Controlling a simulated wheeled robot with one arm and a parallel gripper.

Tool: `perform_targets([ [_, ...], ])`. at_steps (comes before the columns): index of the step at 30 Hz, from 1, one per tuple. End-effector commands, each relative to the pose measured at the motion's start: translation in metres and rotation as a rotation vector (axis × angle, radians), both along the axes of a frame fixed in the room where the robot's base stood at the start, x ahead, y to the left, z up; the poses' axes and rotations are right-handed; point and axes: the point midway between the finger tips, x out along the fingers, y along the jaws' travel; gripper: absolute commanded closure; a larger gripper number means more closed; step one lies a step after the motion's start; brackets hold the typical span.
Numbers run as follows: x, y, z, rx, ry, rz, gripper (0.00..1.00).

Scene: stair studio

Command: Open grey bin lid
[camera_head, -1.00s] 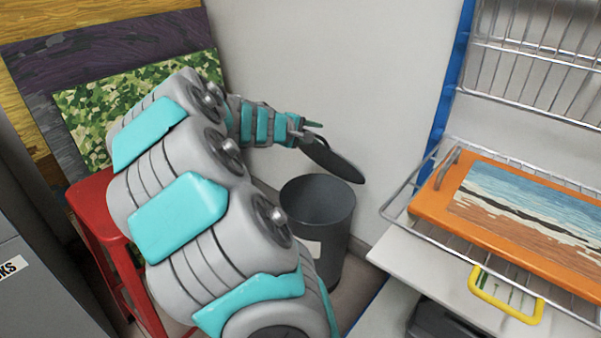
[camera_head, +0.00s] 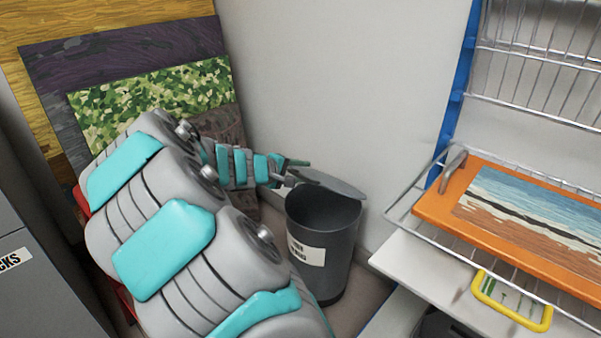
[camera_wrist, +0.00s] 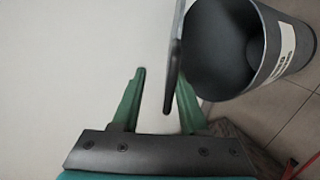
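The grey bin (camera_head: 322,250) stands on the floor by the wall, its mouth uncovered and a white label on its front. Its lid (camera_head: 335,184) is raised and tilted behind the mouth. The bin (camera_wrist: 235,50) and the lid, seen edge-on (camera_wrist: 173,75), also show in the wrist view. My gripper (camera_head: 297,174) is at the lid's left edge. In the wrist view its green fingers (camera_wrist: 162,77) are spread apart. The lid's edge lies between them, close to the right finger and partly covering it; I cannot tell whether they touch.
Painted panels (camera_head: 130,50) lean at the left. A grey cabinet (camera_head: 35,295) is at the lower left. The wall rises behind the bin.

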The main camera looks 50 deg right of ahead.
Motion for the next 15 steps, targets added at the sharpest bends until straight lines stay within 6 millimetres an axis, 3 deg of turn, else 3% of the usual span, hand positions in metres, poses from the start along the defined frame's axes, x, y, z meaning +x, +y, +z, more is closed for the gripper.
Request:
perform_targets([
  [15,0.002,0.015,0.017,0.000,-0.001,0.000,0.58],
])
